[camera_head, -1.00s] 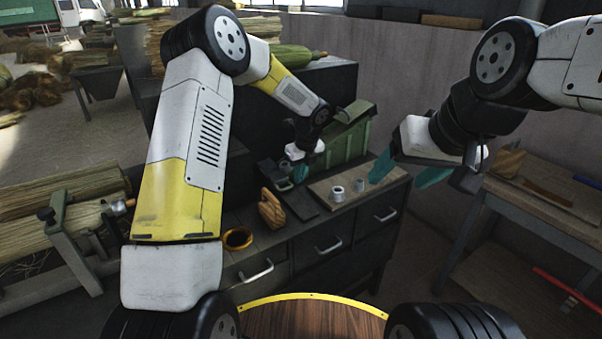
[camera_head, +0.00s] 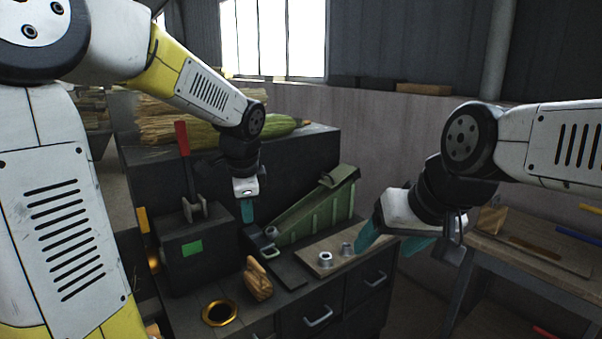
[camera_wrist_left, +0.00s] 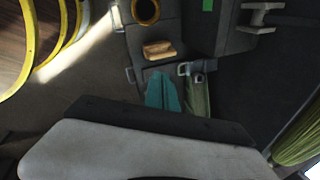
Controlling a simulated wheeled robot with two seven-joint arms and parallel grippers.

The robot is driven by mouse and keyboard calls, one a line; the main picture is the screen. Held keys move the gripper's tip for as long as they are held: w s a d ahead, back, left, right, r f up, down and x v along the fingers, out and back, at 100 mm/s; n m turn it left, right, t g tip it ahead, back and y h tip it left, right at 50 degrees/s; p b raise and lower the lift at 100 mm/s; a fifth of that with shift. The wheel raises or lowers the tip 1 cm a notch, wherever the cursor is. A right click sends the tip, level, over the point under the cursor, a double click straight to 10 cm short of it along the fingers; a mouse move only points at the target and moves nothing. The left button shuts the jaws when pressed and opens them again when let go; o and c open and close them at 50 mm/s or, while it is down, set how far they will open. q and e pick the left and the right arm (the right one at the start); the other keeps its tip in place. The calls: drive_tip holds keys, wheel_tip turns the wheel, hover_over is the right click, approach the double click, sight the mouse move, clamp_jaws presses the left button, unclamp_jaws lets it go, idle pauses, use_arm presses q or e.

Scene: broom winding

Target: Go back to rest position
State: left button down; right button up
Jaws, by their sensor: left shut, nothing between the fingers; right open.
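My left gripper (camera_head: 247,211) hangs fingers down above the dark cabinet top, left of the green ribbed box. Its teal fingers are together and hold nothing. In the left wrist view its fingertips (camera_wrist_left: 162,92) show over the cabinet, near the wooden block. My right gripper (camera_head: 397,243) is at the right, its teal fingers apart and empty, in front of the board with the metal pieces. The right gripper is higher than that board, and no contact is clear.
Below are a dark cabinet with drawers (camera_head: 310,318), a wooden block (camera_head: 258,279), a brass ring (camera_head: 218,313), a green ribbed box (camera_head: 312,215) and a board with metal cylinders (camera_head: 326,259). A red-handled lever (camera_head: 182,138) stands at left. A wooden bench (camera_head: 540,252) is at right.

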use_arm(q)
drive_tip(key=s+a+r+n+t+h, duration=0.1)
drive_tip(key=s+r+n, duration=0.1)
drive_tip(key=s+n, duration=0.5)
drive_tip(key=s+r+n+t+h, duration=0.1)
drive_tip(key=s+r+n+h, duration=0.1)
drive_tip(key=s+n, duration=0.5)
drive_tip(key=s, duration=0.4)
drive_tip(key=shift+s+a, duration=0.3)
drive_tip(key=shift+a, duration=0.05)
